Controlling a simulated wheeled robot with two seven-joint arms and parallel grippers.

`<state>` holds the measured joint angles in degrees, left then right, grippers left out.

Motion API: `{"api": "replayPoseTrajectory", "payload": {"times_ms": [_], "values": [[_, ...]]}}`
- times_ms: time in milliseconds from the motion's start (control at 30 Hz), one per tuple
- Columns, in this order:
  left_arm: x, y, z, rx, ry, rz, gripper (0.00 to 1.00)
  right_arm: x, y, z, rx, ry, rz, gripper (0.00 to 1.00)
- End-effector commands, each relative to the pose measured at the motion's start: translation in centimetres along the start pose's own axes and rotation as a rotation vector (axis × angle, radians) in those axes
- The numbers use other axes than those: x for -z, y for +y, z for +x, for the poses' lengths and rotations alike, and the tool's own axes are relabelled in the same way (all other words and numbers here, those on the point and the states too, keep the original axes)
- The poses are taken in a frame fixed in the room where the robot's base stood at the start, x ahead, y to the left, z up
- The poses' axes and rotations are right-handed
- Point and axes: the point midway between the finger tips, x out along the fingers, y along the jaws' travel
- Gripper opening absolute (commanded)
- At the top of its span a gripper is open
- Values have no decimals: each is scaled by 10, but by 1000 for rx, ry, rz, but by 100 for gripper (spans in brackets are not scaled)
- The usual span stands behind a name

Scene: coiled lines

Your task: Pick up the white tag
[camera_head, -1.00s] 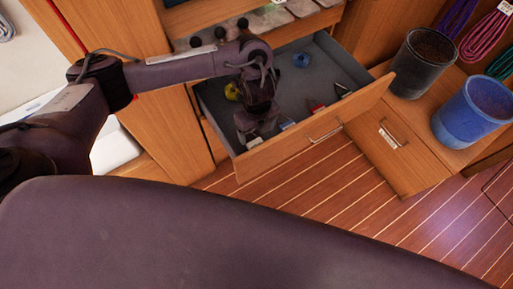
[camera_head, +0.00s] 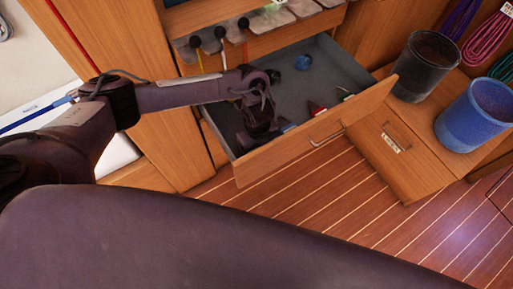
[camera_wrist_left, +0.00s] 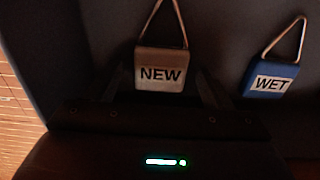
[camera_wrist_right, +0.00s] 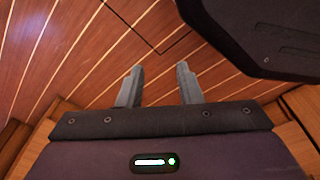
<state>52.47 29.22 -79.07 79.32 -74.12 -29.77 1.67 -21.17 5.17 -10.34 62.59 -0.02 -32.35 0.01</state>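The white tag (camera_wrist_left: 160,74), marked "NEW" and with a wire loop at its top, lies on the dark drawer floor in the left wrist view. It looks tan in the shade. My left gripper (camera_wrist_left: 167,82) is open, its dark fingers on either side of the tag with gaps between. In the head view my left gripper (camera_head: 250,140) reaches down into the open drawer (camera_head: 325,68) near its front left corner and hides the tag. My right gripper (camera_wrist_right: 160,70) is open and empty above the wooden floor.
A blue tag marked "WET" (camera_wrist_left: 271,79) lies close to the right of the white tag. A red tag (camera_head: 316,107), a green piece (camera_head: 345,94) and a blue round item (camera_head: 302,62) also lie in the drawer. The drawer front (camera_head: 310,138) stands beside the gripper.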

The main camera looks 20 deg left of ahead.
Motion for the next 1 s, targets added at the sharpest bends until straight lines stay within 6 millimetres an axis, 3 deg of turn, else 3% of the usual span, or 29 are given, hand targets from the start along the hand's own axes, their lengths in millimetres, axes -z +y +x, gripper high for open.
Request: {"api": "replayPoseTrajectory", "payload": {"times_ms": [33,333,733,1000], "values": [[0,0,0,0,0,0,67,0,0,0,0,0,0,32],[0,0,0,0,0,0,28,-1,0,0,0,-1,0,32],[0,0,-10,1,0,0,28,-2,0,-1,-1,2,0,32],[0,-1,-53,4,-1,2,28,-22,0,1,-1,-13,-1,32]]}}
